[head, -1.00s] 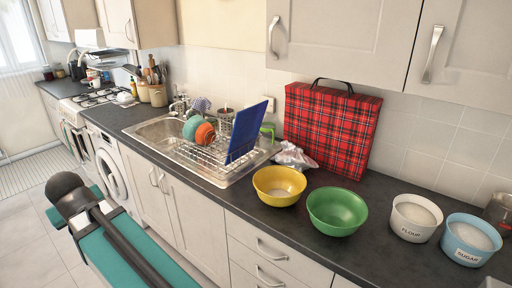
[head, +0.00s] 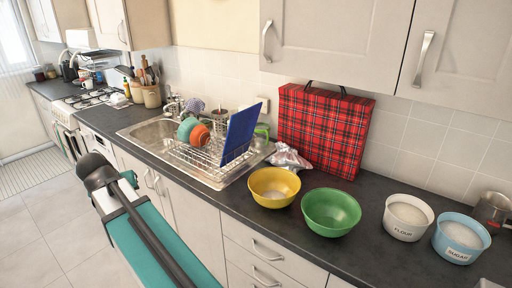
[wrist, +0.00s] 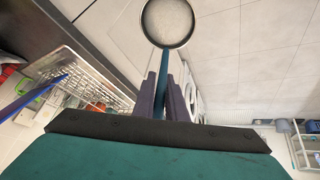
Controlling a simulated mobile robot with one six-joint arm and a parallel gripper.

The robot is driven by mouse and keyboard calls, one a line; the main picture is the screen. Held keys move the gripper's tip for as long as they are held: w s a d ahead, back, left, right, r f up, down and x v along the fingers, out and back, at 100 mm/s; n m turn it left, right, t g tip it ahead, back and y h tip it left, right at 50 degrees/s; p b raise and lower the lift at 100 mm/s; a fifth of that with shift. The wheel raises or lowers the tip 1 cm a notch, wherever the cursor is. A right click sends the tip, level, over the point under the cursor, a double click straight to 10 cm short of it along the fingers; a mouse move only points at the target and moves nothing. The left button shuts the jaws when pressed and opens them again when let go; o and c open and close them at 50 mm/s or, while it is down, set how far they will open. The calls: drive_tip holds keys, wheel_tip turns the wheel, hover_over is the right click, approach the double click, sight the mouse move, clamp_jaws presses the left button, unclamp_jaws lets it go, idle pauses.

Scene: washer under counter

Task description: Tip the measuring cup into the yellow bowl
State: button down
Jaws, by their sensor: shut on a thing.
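The measuring cup (wrist: 168,22) is a round metal-rimmed scoop with a teal handle, full of a white substance, in the wrist view. My gripper (wrist: 166,88) is shut on its handle, with the cup held out beyond the fingertips. The floor tiles show behind the cup. The yellow bowl (head: 274,187) stands upright on the counter in the head view, with some white material inside it. The bowl is not visible in the wrist view. My fingers and the cup are out of the head view.
A green bowl (head: 331,212) stands right of the yellow one. Farther right are the flour tub (head: 407,217) and the sugar tub (head: 460,238). A tartan bag (head: 324,130) and a crumpled clear bag (head: 288,157) stand behind. Left are a dish rack (head: 210,157) and sink (head: 153,130).

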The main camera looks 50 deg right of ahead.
drive_tip(key=s+d+r+m+g+p, duration=0.1)
drive_tip(key=s+d+m+g+p, duration=0.3)
drive_tip(key=d, duration=1)
drive_tip(key=s+d+r+m+g+p, duration=0.15)
drive_tip(key=s+d+m, duration=0.6)
drive_tip(key=d, duration=0.75)
drive_tip(key=s+d+r+m+g+y+p, duration=0.1)
drive_tip(key=s+d+m+g+y, duration=0.1)
drive_tip(key=s+d+m, duration=0.4)
drive_tip(key=s+d+r+m+g+y+p, duration=0.1)
drive_tip(key=s+d+m, duration=0.6)
drive_tip(key=s+d, duration=0.7)
drive_tip(key=s+r+y+p, duration=0.1)
drive_tip(key=s, duration=0.1)
drive_tip(key=shift+s+d+g, duration=0.2)
drive_tip(key=shift+s+g, duration=0.15)
drive_tip(key=shift+f, duration=0.15)
drive_tip(key=f+t+h+b, duration=0.1)
drive_tip(key=h+b, duration=0.1)
drive_tip(key=b, duration=0.2)
drive_tip(key=f+m+t+h+b, duration=0.1)
drive_tip(key=h+b, duration=0.1)
drive_tip(key=b, duration=0.2)
drive_tip(key=a+f+t+h+b, duration=0.1)
drive_tip(key=f+b, duration=0.1)
drive_tip(key=b, duration=0.2)
drive_tip(key=shift+s+a+t+h, duration=0.1)
drive_tip(key=shift+s+t+h, duration=0.25)
drive_tip(key=shift+t+h, duration=0.05)
